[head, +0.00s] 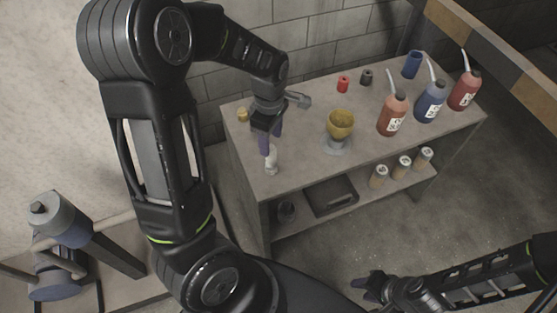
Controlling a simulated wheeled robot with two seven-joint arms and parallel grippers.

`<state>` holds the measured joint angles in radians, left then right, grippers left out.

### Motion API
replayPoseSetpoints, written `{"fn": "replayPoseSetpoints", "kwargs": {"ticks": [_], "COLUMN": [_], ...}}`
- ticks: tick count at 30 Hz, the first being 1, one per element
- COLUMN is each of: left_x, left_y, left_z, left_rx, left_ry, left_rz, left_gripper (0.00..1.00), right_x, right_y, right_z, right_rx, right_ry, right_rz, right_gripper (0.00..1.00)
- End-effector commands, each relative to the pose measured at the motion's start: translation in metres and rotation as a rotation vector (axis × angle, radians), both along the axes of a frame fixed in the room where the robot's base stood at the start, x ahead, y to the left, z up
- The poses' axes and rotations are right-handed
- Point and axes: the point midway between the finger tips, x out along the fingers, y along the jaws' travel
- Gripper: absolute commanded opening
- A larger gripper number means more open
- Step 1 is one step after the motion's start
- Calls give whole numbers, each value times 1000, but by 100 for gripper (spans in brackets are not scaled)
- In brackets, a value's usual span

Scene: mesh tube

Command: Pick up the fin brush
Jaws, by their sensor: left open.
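My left gripper (268,143) reaches down over the left end of the grey workbench (302,167). Its purple fingers are apart. A small pale, upright object (271,160), possibly the fin brush, stands on the bench at the fingertips. The fingers partly cover it, and I cannot tell whether they touch it. My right gripper (366,284) is low at the front right, over the floor and away from the bench. Its fingers are too dark to read.
Red (392,115), blue (430,103) and further red (465,91) spouted bottles stand at the right. A small red can (343,84) is at the back. The lower shelf holds a dark tray (331,196) and several pale cans.

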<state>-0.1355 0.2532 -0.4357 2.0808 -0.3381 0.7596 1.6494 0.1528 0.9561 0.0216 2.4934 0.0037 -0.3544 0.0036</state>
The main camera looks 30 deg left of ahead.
Motion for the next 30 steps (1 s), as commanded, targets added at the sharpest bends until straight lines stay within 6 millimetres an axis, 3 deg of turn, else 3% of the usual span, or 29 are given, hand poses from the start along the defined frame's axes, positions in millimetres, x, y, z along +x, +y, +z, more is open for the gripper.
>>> {"fn": "replayPoseSetpoints", "kwargs": {"ticks": [5, 13, 23, 30], "left_x": [0, -1, -1, -3], "left_y": [0, 0, -1, -1], "left_z": [-2, -26, -28, -56], "left_rx": [0, -1, -1, -2], "left_ry": [0, 2, 1, 6], "left_rz": [-1, -1, -2, -1], "left_gripper": [54, 54, 54, 54], "right_x": [0, 0, 0, -1], "right_y": [0, 0, 0, -1], "right_z": [0, 1, 2, 10], "right_rx": [0, 0, -1, -3], "right_ry": [0, 0, 0, 3], "right_rz": [0, 0, 0, -1], "right_gripper": [36, 36, 36, 36]}}
